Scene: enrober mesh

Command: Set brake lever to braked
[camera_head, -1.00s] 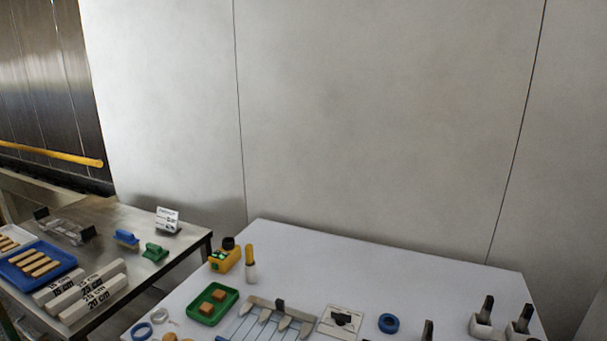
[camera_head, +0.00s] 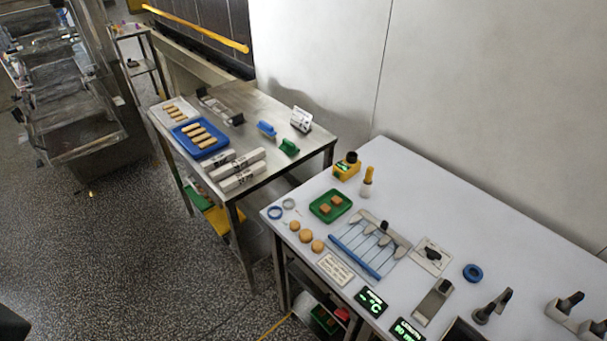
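I cannot tell for sure which thing is the brake lever. Several dark-handled lever-like parts stand at the right of the white table (camera_head: 520,240): one tilted handle (camera_head: 491,306) on a small base, and one on a pale block (camera_head: 566,304) near the right edge. A flat metal plate with a dark knob (camera_head: 435,299) lies left of them. A pale plate with a black rotary-looking handle (camera_head: 431,255) lies behind it. Labels for their positions are not readable. Neither gripper is in view.
A steel table (camera_head: 262,110) stands left. Speckled floor (camera_head: 120,240) is open at lower left.

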